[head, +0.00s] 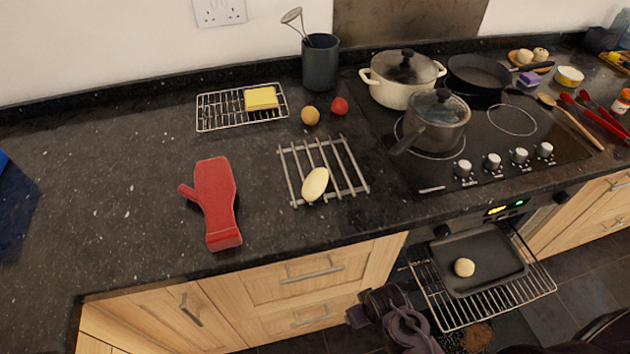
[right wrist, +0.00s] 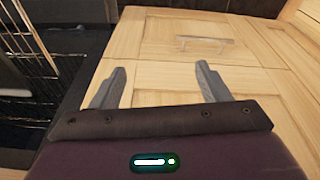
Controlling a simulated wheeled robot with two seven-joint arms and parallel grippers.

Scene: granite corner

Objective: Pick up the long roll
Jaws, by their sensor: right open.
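The long roll (head: 315,184) is pale and oval. It lies tilted across the front bars of a metal rack (head: 350,190) on the dark counter. A purple and dark part of my left arm, seemingly its gripper (head: 395,320), is at the bottom centre of the head view, below the counter edge and well apart from the roll. Its jaws cannot be made out. My right gripper (right wrist: 158,88) shows in the right wrist view with two grey fingers spread and nothing between them. It faces wooden drawer fronts, away from the roll.
The open oven's wire shelf (head: 450,318) juts out, bearing a tray (head: 500,282) with a round roll (head: 464,267). A red oven mitt (head: 215,200) lies left of the rack. An onion (head: 310,116), a tomato (head: 340,106) and a saucepan (head: 437,125) stand behind or right.

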